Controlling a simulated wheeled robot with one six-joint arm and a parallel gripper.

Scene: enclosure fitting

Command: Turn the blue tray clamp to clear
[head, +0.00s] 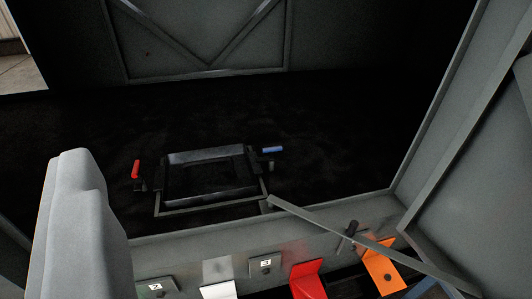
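The blue tray clamp (271,150) is a short blue handle at the right rear corner of a dark tray frame (176,159). Its handle lies roughly level and points right, away from the tray. A red clamp handle (136,169) stands upright on the tray's left side. A large pale grey rounded block (80,220) fills the lower left close to the camera. It may be part of my gripper, but I cannot make out fingertips or their opening. Nothing visible touches the blue clamp.
The tray sits on a dark floor inside a grey enclosure. A grey bar (350,237) slants across the front right. Along the front sill are numbered plates, a white tab (218,290), a red tab (307,277) and an orange tab (381,268). A grey panel (485,150) stands right.

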